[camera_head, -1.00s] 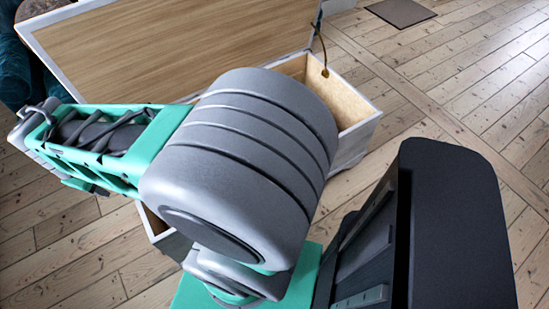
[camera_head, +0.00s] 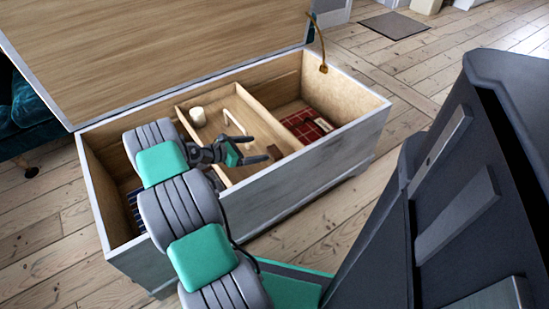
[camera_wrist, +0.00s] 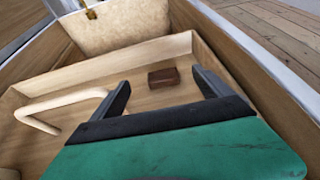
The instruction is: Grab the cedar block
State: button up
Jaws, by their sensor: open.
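The cedar block, a small reddish-brown block (camera_wrist: 164,77), lies on the floor of a shallow wooden tray (camera_wrist: 75,73) inside the chest, near the tray's far corner in the wrist view. In the head view the block (camera_head: 274,152) shows just past my fingertips. My gripper (camera_head: 252,150) reaches over the tray from the left. In the wrist view my gripper (camera_wrist: 160,86) is open, its two dark fingers spread and empty, with the block ahead of the gap between them. I cannot tell how high the fingers are above the tray floor.
The grey-white chest (camera_head: 295,182) has its lid (camera_head: 160,45) raised. A white cylinder (camera_head: 198,116) and a pale bent rod (camera_head: 234,122) are in the tray. Red plaid cloth (camera_head: 300,124) lies in the right end. A brass stay (camera_head: 323,68) holds near the right corner.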

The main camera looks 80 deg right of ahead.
aim_at(271, 152)
notch_tip(271, 152, down, 4)
jog(key=shift+b, duration=0.5)
jog(key=b+x, duration=0.2)
jog(key=x, duration=0.5)
jog(key=shift+s+d+r, duration=0.1)
jog(key=shift+s+r, duration=0.05)
jog(key=shift+c, duration=0.4)
jog(key=c, duration=1.4)
